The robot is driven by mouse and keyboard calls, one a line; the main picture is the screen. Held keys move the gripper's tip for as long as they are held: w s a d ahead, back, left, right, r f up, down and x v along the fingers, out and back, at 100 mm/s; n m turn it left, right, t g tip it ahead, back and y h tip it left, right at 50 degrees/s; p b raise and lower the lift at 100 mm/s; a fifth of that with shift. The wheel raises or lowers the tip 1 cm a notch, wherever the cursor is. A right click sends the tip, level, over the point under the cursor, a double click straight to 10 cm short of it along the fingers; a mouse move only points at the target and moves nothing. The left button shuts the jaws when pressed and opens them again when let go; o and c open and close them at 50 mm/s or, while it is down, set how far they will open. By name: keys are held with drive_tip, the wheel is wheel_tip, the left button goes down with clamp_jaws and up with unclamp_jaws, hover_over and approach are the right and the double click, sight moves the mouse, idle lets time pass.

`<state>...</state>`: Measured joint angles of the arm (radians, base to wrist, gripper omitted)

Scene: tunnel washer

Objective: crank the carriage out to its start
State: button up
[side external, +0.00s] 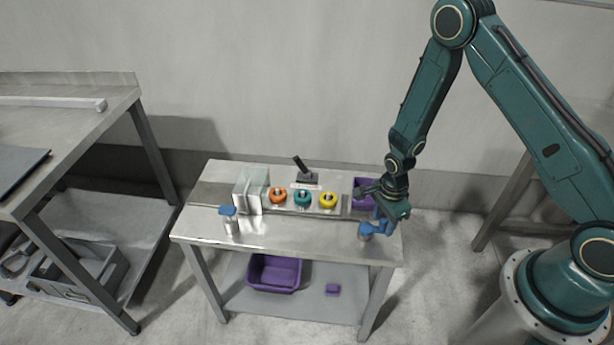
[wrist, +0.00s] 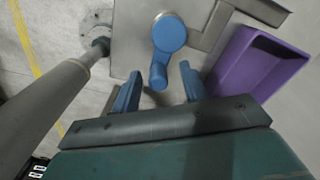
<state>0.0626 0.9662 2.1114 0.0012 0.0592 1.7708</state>
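A blue crank (side external: 368,230) stands at the front right of the steel table. In the wrist view it shows as a round blue hub (wrist: 169,34) with an arm ending in a blue handle (wrist: 158,76). My gripper (side external: 383,216) is low over the crank, pointing down. In the wrist view my gripper (wrist: 160,80) is open, with a blue finger on each side of the handle and visible gaps to both. I cannot tell which part is the carriage.
A purple bin (wrist: 253,62) is close to the right of my gripper in the wrist view. A blue-topped post (side external: 228,213) is at the table's front left, and a black lever (side external: 301,164) at the back. Another purple bin (side external: 274,274) is on the lower shelf.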

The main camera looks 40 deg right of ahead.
idle(0.3)
drive_tip(key=shift+s+r, duration=0.1)
drive_tip(key=shift+r, duration=3.35)
drive_tip(key=shift+r, duration=0.5)
drive_tip(key=s+a+r+n+t, duration=0.15)
drive_tip(key=r+n, duration=0.35)
drive_tip(key=r, duration=0.6)
drive_tip(key=s+r+n+t, duration=0.15)
drive_tip(key=r+n, duration=0.35)
drive_tip(key=r, duration=0.5)
drive_tip(key=s+r+n+t, duration=0.2)
drive_tip(key=s+r+n, duration=0.9)
drive_tip(key=s, duration=0.4)
drive_tip(key=shift+s+a+r+t, duration=0.3)
drive_tip(key=shift+s+a+r, duration=0.1)
drive_tip(key=shift+r, duration=0.15)
